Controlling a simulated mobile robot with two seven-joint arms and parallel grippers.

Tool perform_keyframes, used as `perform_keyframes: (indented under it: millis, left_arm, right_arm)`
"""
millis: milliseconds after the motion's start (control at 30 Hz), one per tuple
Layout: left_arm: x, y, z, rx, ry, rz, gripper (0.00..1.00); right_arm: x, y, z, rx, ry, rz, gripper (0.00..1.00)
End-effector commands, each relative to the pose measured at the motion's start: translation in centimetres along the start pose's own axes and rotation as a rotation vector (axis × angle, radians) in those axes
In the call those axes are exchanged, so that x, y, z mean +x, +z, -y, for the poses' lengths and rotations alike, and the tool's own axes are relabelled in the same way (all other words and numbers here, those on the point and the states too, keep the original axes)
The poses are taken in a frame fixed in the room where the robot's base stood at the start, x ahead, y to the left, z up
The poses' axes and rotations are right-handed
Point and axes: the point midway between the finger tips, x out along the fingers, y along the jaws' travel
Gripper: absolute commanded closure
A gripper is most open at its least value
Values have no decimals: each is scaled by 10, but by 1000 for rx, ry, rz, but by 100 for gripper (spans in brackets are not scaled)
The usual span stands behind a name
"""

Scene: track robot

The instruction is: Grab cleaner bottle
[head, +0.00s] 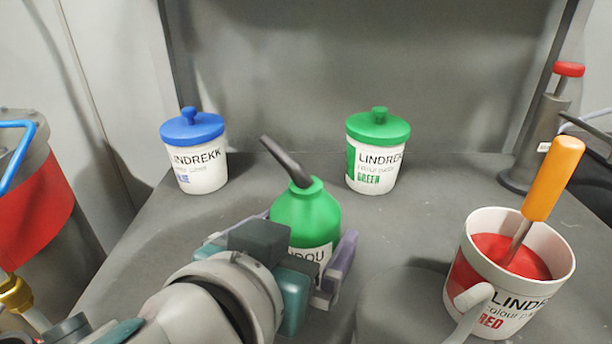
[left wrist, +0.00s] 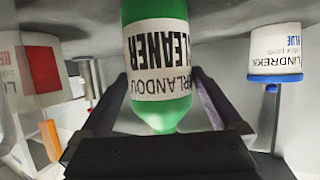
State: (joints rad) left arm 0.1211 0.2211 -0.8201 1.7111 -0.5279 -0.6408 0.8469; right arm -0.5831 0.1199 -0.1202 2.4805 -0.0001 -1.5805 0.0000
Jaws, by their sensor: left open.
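The cleaner bottle (head: 306,214) is green with a white label and a dark bent spout, and stands upright on the grey table. In the left wrist view the bottle (left wrist: 158,60) appears upside down, its label reading CLEANER. My left gripper (head: 300,262) is open, with one purple-grey finger on each side of the bottle. In the left wrist view the gripper's fingers (left wrist: 165,100) flank the bottle, with a gap visible at its narrow end. Whether either finger touches it is unclear. The lower part of the bottle is hidden by my gripper in the head view. My right gripper is not in view.
A blue-lidded pot (head: 197,152) and a green-lidded pot (head: 377,150) stand behind the bottle. A red-paint mug (head: 470,268) with an orange-handled tool (head: 551,180) is at the right. A red-topped grey device (head: 540,135) stands at the back right. A grey panel (head: 350,70) closes the back.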

Motion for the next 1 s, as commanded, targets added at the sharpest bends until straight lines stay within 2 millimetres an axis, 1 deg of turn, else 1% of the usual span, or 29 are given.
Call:
perform_keyframes:
  millis: [33,100,300,333,1000]
  left_arm:
    - [5,0,0,0,0,-1,0]
    - [8,0,0,-1,0,1,0]
    - [8,0,0,-2,1,1,0]
    - [8,0,0,-2,1,1,2]
    - [8,0,0,-1,0,1,78]
  right_arm:
    - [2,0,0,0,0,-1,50]
    - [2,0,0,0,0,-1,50]
    - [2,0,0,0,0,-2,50]
    - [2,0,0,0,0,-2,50]
    - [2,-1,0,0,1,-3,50]
